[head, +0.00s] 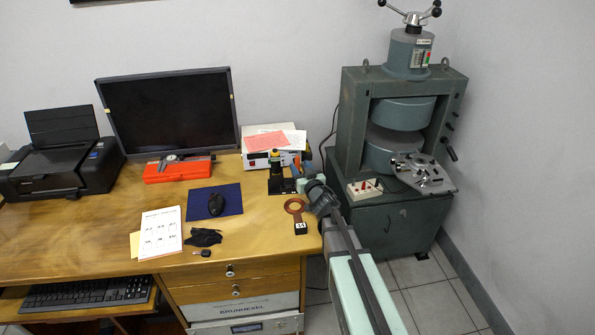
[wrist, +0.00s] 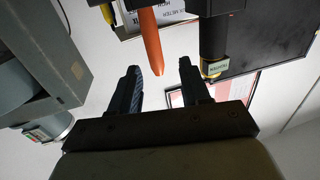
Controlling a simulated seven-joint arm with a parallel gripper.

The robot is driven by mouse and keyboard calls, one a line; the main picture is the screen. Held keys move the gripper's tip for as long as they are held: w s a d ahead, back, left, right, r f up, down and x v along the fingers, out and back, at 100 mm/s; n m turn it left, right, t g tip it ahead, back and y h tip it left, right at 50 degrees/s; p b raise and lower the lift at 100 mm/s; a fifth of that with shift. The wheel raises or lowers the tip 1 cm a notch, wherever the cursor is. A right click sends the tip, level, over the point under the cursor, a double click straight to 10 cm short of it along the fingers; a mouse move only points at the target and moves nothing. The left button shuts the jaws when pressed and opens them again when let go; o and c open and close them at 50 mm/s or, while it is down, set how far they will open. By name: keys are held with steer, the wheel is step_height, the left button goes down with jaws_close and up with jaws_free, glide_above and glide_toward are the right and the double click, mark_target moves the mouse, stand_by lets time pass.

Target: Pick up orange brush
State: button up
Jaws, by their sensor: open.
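The orange brush (wrist: 152,42) shows in the wrist view as a tapered orange handle, upside down in this picture, its bristle end out of view. Its tip appears between the two dark fingers of my gripper (wrist: 157,80), which are apart with nothing held. I cannot tell the depth between handle and fingers. In the head view the brush (head: 294,164) is a small orange shape in a dark holder (head: 276,186) at the desk's back right. My gripper (head: 303,186) is close to the holder, on its right side.
A dark cylinder with a yellow band (head: 275,158) stands beside the brush. A white box with papers (head: 262,160) is behind. A copper ring tool (head: 294,206) lies in front. The mouse pad (head: 229,197) is left.

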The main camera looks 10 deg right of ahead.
mark_target(298, 161)
steer(key=x, duration=0.5)
steer(key=shift+d+r, duration=0.15)
steer(key=shift+d, duration=0.15)
jaws_close()
